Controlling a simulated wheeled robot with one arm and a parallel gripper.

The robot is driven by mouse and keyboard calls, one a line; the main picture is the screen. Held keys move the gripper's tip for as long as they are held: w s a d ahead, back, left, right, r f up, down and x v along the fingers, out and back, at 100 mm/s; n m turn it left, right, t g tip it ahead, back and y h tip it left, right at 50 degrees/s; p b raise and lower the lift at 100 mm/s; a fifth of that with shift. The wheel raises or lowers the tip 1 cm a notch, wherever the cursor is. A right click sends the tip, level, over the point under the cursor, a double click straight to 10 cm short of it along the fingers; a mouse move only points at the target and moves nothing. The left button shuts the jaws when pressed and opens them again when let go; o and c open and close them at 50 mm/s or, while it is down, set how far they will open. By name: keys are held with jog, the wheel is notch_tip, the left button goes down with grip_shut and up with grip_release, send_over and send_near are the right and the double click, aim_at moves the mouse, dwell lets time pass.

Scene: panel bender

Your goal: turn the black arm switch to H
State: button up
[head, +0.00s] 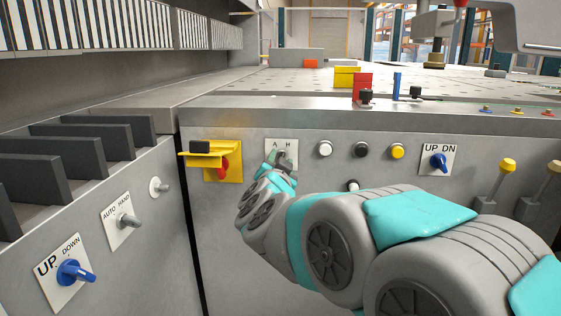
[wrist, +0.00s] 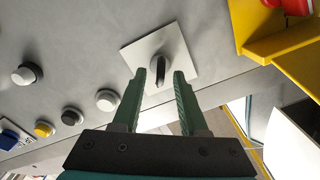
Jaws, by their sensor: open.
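The black arm switch (wrist: 160,72) sits on a square white plate (wrist: 174,45) on the grey front panel. In the head view the plate (head: 273,147) carries the letters A on the left and H on the right. The letters do not show in the wrist view. My gripper (wrist: 159,76) is open, with one green finger on each side of the switch's lever. A gap seems to show on both sides; contact cannot be told. In the head view my gripper (head: 280,164) hides most of the switch, so which letter it points to cannot be told.
A yellow plate with a red knob (head: 222,167) is left of the switch. White (head: 324,149), black (head: 361,150) and yellow (head: 397,151) buttons and a blue UP/DN switch (head: 438,161) are to its right. The left side panel has an AUTO/HAND switch (head: 126,221).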

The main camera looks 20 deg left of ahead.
jog(key=v, duration=0.7)
jog(key=shift+s, duration=0.4)
